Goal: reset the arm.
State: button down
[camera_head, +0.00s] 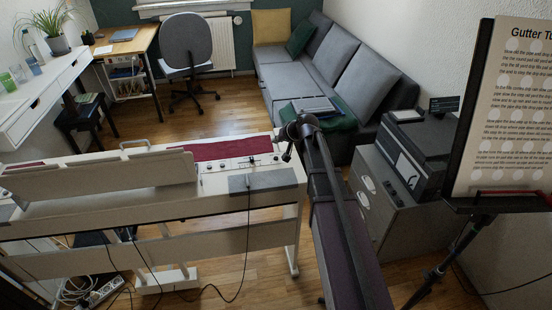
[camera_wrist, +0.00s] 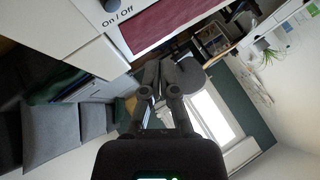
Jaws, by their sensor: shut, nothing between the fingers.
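My arm reaches up from the lower right of the head view, and its end is over the right end of the white digital piano (camera_head: 100,203). My gripper (camera_head: 288,152) is small and dark there, just beside the piano's control panel. In the wrist view my gripper (camera_wrist: 157,68) shows with its fingers together and nothing between them. The piano's light top (camera_wrist: 60,45) is close by at the upper left of that view, with an "On / Off" label and a dark knob (camera_wrist: 108,5). I cannot tell the exact gap between fingers and piano.
A dark red cloth (camera_head: 217,149) lies along the piano. A grey sofa (camera_head: 334,67), an office chair (camera_head: 187,44) and a desk (camera_head: 128,45) stand behind. A grey cabinet (camera_head: 385,215) with a printer (camera_head: 420,150) and a music stand (camera_head: 505,110) are right. Open wooden floor lies between.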

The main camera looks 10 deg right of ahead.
dwell(0.5)
jog(key=s+r+n+g+h+p, duration=0.1)
jog(key=s+r+g+h+p, duration=0.1)
jog(key=s, duration=1.2)
jog(key=s+r+g+h+p, duration=0.1)
jog(key=s+g+h+p, duration=0.2)
jog(key=s, duration=1.1)
jog(key=g+p, duration=0.2)
jog(key=p, duration=0.2)
jog(key=shift+s+r+n, duration=0.35)
jog(key=shift+r+n, duration=0.05)
